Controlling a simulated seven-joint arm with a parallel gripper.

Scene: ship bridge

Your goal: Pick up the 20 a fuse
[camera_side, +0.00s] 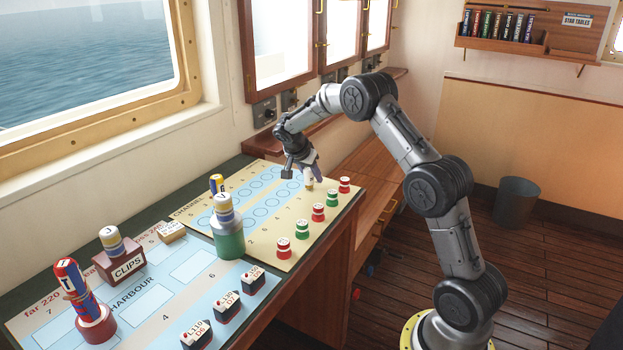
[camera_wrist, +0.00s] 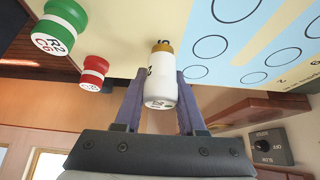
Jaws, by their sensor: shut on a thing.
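My gripper (camera_side: 307,176) is over the far end of the chart board, fingers pointing down. In the wrist view, my gripper (camera_wrist: 160,92) is shut on a white fuse (camera_wrist: 162,78) with a gold-yellow band and a dark tip. Its marking is too small to read. The fuse (camera_side: 309,184) shows only partly in the side view, beneath the fingers. I cannot tell whether it touches the board. Another white fuse (camera_side: 223,208) with blue and yellow bands stands on a green holder, and a similar one (camera_side: 110,240) stands in the CLIPS box.
Red and green pieces (camera_side: 318,212) line the board's right edge, close to my gripper; a green one (camera_wrist: 60,28) and a red one (camera_wrist: 93,73) show in the wrist view. A red-and-blue cylinder (camera_side: 72,280) stands at front left. Dark labelled blocks (camera_side: 228,307) sit along the front.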

